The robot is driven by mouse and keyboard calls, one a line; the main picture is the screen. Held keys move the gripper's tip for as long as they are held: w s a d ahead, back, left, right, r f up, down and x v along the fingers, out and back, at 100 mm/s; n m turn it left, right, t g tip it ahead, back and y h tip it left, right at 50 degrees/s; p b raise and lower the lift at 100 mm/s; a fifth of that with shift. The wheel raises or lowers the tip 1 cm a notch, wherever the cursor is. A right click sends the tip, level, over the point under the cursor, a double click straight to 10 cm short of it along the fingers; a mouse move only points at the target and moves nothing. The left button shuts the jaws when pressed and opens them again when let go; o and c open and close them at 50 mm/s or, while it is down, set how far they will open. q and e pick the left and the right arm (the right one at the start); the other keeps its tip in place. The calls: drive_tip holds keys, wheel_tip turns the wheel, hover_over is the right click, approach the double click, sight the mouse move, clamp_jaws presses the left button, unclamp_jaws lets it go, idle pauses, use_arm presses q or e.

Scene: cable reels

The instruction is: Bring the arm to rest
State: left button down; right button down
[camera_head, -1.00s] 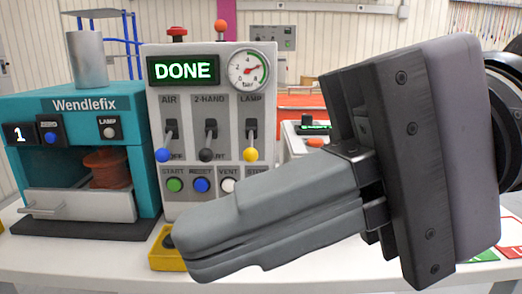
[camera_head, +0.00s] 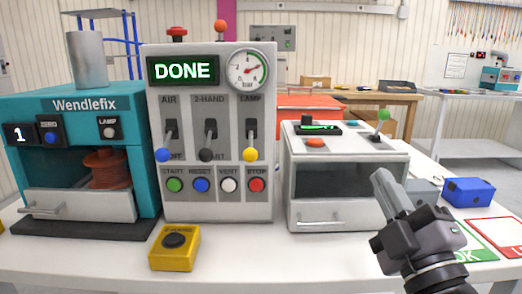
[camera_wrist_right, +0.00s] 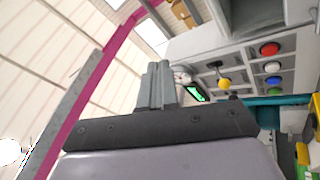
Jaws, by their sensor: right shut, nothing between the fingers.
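My right gripper (camera_head: 384,182) is at the lower right of the head view, in front of the grey drawer unit. Its fingers point up and to the left, are shut together and hold nothing. In the right wrist view its shut fingers (camera_wrist_right: 158,85) show against the wall and the tilted control panel (camera_wrist_right: 250,70). The grey control panel (camera_head: 265,100) in the head view reads DONE. My left gripper is not in view.
A teal Wendlefix machine (camera_head: 80,104) with a copper-coloured reel (camera_head: 106,170) stands left. A yellow button box (camera_head: 174,248) sits at the table's front. A grey drawer unit (camera_head: 345,177) and a blue box (camera_head: 468,192) stand right. The white table (camera_head: 270,265) is clear at front centre.

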drive_tip(key=s+d+f+m+g+h, duration=0.25)
drive_tip(key=f+m+g, duration=0.2)
drive_tip(key=f, duration=0.75)
drive_tip(key=s+d+f+m+g+h, duration=0.2)
drive_tip(key=d+f+m+g, duration=0.3)
drive_tip(key=f, duration=0.7)
drive_tip(key=s+a+f+m+g, duration=0.2)
drive_tip(key=s+f+m+g, duration=0.2)
drive_tip(key=s+f+g, duration=0.9)
drive_tip(key=w+a+f+t+y, duration=0.2)
drive_tip(key=a+f+t+y, duration=0.15)
drive_tip(key=f+t, duration=0.5)
wheel_tip(320, 180, up, 17)
drive_tip(key=t+p, duration=0.1)
drive_tip(key=p, duration=1.7)
drive_tip(key=shift+d+f+n+h, duration=0.2)
drive_tip(key=shift+d+n+h, duration=0.15)
drive_tip(key=shift+n+h, duration=0.1)
drive_tip(key=shift+s, duration=0.1)
